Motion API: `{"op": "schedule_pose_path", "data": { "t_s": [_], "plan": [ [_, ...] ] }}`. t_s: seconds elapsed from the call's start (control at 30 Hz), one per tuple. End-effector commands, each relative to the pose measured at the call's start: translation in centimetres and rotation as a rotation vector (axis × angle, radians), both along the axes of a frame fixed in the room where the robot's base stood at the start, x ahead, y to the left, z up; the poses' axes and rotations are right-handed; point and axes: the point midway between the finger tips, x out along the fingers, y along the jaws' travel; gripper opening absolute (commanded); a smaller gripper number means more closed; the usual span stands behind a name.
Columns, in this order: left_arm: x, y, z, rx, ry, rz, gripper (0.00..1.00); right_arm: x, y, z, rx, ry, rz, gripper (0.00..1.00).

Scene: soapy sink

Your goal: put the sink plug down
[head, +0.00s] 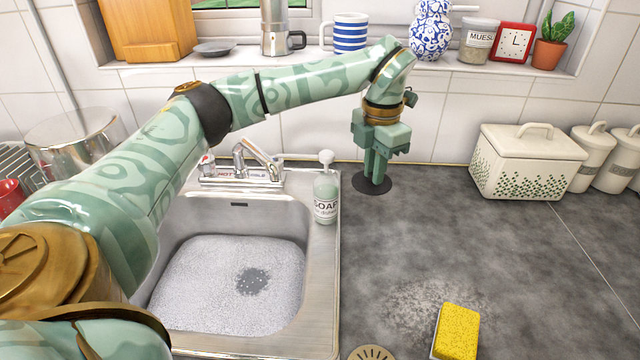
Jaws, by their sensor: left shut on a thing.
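The sink plug (361,186) is a dark flat disc at the back of the grey counter, right of the sink and close to the tiled wall. My left gripper (376,178) points straight down over it, shut on the plug's top at the middle of the disc. The fingers hide the part they grip. The disc looks level and at counter height, but I cannot tell whether it rests on the counter or is just above it. My right gripper is not in view.
The steel sink (322,270) holds suds. A soap bottle (326,195) stands on its rim, left of the plug. A white crock (528,165) stands right. A yellow sponge (457,332) and a round slotted piece (371,353) lie in front. The counter's middle is free.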

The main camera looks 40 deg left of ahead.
Motion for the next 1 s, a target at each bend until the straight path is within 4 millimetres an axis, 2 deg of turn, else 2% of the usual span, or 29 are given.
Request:
{"op": "schedule_pose_path", "data": {
  "t_s": [0.03, 0.3, 0.6, 0.7, 0.87, 0.9, 1.0],
  "plan": [
    [0.6, 0.9, 0.2, -0.001, 0.002, 0.175, 0.0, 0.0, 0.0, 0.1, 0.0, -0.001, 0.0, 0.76],
    [3.0, 6.2, 0.5, 0.0, 0.002, 1.189, 0.0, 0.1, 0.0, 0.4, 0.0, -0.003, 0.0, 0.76],
    [3.9, 12.3, 0.0, 0.002, 0.003, 2.312, 0.0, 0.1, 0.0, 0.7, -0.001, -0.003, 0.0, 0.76],
    [3.8, 14.1, -0.3, 0.004, 0.003, 2.66, 0.0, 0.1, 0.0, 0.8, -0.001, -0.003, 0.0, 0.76],
    [3.4, 16.3, -0.9, 0.004, 0.002, 3.089, 0.0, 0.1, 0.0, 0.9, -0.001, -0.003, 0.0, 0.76],
    [3.3, 16.7, -1.0, -0.003, -0.003, -3.12, 0.0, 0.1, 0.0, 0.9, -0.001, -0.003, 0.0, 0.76],
    [3.2, 17.3, -1.2, -0.003, -0.001, -2.989, 0.0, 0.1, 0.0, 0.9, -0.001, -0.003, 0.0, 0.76]
  ]
}}
